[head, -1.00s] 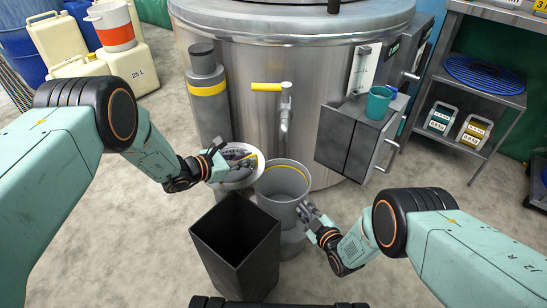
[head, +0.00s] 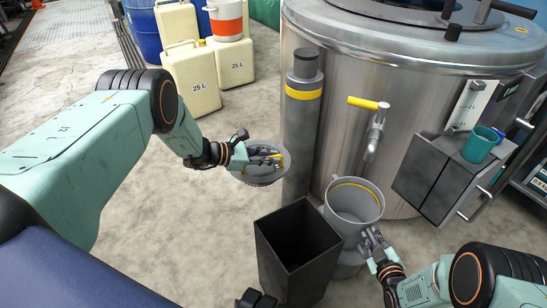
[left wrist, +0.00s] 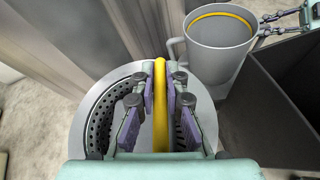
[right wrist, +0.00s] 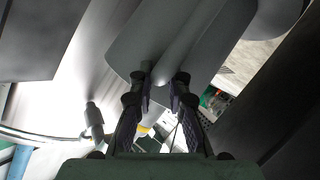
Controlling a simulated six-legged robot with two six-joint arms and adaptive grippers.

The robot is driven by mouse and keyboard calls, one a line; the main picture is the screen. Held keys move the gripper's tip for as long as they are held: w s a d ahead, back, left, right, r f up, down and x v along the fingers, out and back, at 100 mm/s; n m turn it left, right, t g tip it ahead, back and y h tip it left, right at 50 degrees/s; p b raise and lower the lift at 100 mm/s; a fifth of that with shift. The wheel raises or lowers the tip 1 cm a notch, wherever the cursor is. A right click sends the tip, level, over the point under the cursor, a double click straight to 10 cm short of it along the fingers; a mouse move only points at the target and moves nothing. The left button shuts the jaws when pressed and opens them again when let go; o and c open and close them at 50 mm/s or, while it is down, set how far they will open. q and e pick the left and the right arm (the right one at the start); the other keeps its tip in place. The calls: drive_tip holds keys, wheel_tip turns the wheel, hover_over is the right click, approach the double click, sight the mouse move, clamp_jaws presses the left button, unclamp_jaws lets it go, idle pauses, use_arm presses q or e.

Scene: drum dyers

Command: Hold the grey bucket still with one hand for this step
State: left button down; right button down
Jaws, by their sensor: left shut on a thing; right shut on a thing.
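The grey bucket (head: 355,205) stands upright below the vat's tap, a yellow band inside its rim. My right gripper (head: 371,242) is shut on its near right side; the right wrist view shows the fingers (right wrist: 163,85) closed on a grey part of the bucket (right wrist: 190,35). My left gripper (head: 262,157) is shut on the yellow handle (left wrist: 160,95) of a round, perforated metal strainer (head: 260,178), held apart from the bucket to its left. The strainer's disc also shows in the left wrist view (left wrist: 95,115). The bucket's bottom is partly hidden.
A dark open bin (head: 297,250) stands close left of the bucket. Behind are the steel vat (head: 340,120), its yellow-handled tap (head: 373,130) and a yellow-banded cylinder (head: 303,120). A teal cup (head: 480,145) sits on a grey box at right. Floor at left is clear.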

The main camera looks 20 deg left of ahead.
drive_tip(key=c, duration=1.2)
unclamp_jaws()
drive_tip(key=shift+s, duration=0.1)
